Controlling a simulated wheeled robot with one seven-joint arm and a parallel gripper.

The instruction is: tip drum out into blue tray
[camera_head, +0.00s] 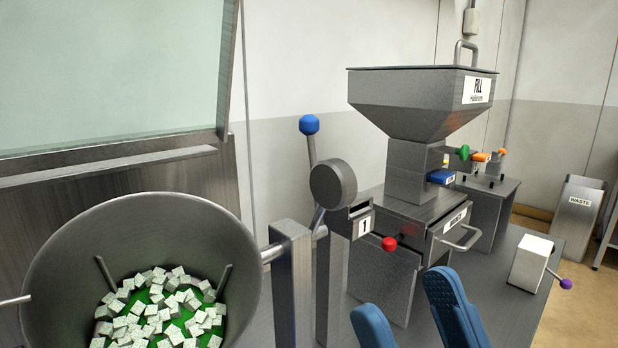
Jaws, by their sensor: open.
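The drum (60,262) is a grey metal bowl at the lower left, with its mouth facing me. Several white speckled cubes (165,310) lie inside on a green bottom, between short fins. A shaft joins the drum to a post stand (290,275) on its right. A lever with a blue knob (309,125) stands upright by a round grey hub (333,185). My gripper (402,294) shows as two blue fingers at the bottom right, apart and empty. It is right of the stand and in front of the hopper unit. I see no blue tray; the area under the drum is out of frame.
A hopper labelled FILL (425,100) stands on a cabinet with a red knob (389,244) and a handle (462,238). A white box with a purple knob (565,284) is at right. A WASTE bin (575,215) stands behind. A raised glass hood (110,70) is above the drum.

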